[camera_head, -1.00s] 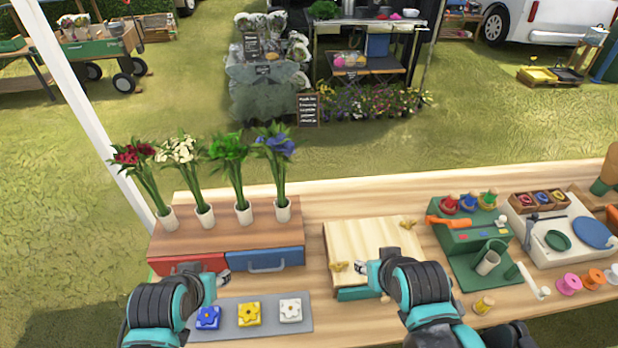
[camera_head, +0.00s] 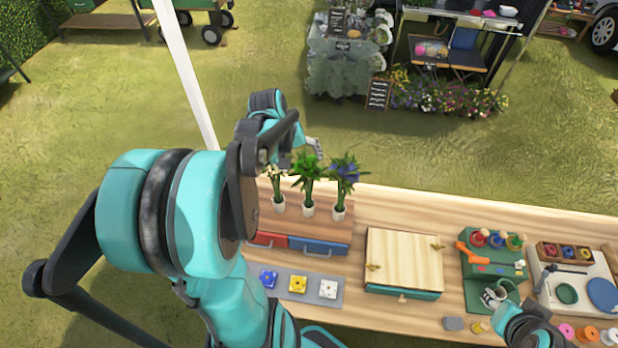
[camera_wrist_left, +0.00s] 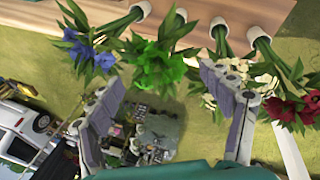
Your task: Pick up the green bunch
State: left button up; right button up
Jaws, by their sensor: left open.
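The green bunch (camera_head: 308,168) stands upright in a small white vase (camera_head: 308,210) on the wooden drawer box (camera_head: 310,232). It sits between the white bunch (camera_head: 277,174) and the blue bunch (camera_head: 344,172). My left gripper (camera_head: 312,148) is just above and behind the green bunch. In the left wrist view my left gripper (camera_wrist_left: 163,78) is open, and the green bunch (camera_wrist_left: 158,66) shows between and just beyond its fingertips. The red bunch (camera_wrist_left: 292,108) shows at the right of that view; my left arm hides it in the head view. My right gripper (camera_head: 500,300) is only partly visible, its fingers unclear.
A grey mat (camera_head: 318,288) with blue, yellow and white flower pieces lies before the drawers. A wooden-lidded box (camera_head: 403,258) and a green stand (camera_head: 493,262) are to the right. White and blue bunches stand close on either side of the green one. Grass lies beyond the table.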

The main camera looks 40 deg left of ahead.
aim_at(308, 169)
pick_arm(q)
jog(key=shift+a+f, duration=0.1)
jog(key=shift+a, duration=0.1)
jog(key=x, duration=0.7)
jog(key=shift+w+d+f, duration=0.2)
jog(key=shift+d, duration=0.05)
jog(key=shift+r, duration=0.1)
jog(key=c, duration=1.7)
jog(key=shift+r, duration=0.1)
